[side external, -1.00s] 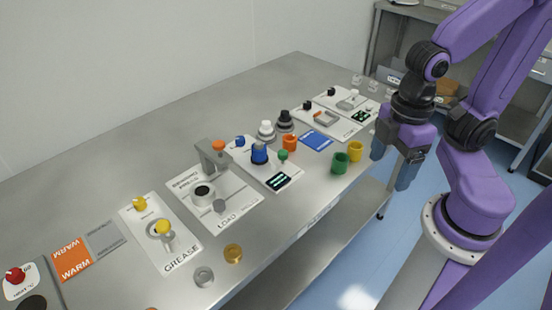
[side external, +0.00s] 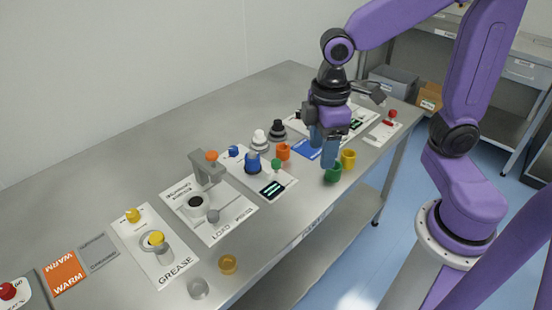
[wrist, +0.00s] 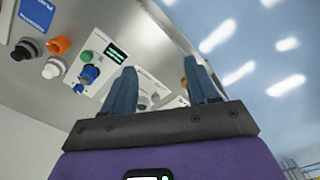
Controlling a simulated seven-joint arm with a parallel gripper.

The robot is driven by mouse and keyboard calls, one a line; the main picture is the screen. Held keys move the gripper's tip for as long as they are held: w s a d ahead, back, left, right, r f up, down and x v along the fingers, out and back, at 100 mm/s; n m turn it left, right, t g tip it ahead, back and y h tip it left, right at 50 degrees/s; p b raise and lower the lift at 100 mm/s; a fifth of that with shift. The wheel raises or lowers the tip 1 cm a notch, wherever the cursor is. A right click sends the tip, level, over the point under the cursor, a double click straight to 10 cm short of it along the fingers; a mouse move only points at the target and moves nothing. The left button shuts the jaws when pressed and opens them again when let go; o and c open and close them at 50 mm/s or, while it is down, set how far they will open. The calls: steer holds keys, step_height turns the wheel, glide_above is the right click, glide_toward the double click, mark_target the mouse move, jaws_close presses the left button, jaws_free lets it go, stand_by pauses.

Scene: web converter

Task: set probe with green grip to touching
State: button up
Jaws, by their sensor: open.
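A small green-topped piece (side external: 276,164), which looks like the probe's green grip, stands on a white panel beside a dark display (side external: 272,190) and a blue knob (side external: 252,162). The green top also shows in the wrist view (wrist: 86,57), left of the display (wrist: 115,53) and above the blue knob (wrist: 88,75). Its lower part and any contact beneath it are too small to make out. My gripper (side external: 322,154) is open and empty, above the table's front side and right of the green top. Its fingers (wrist: 160,68) show apart in the wrist view.
Green (side external: 333,172) and yellow (side external: 348,159) cups stand close below my gripper, near the front edge. Bare table (side external: 150,160) lies behind.

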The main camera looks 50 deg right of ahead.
steer(key=w+d+f+m, duration=0.1)
steer(key=w+d, duration=0.2)
steer(key=w, duration=1)
steer(key=m, duration=0.1)
glide_above(276, 161)
step_height(276, 161, down, 3)
step_height(276, 161, down, 17)
steer(key=shift+s+r, duration=0.1)
steer(key=shift+r, duration=0.05)
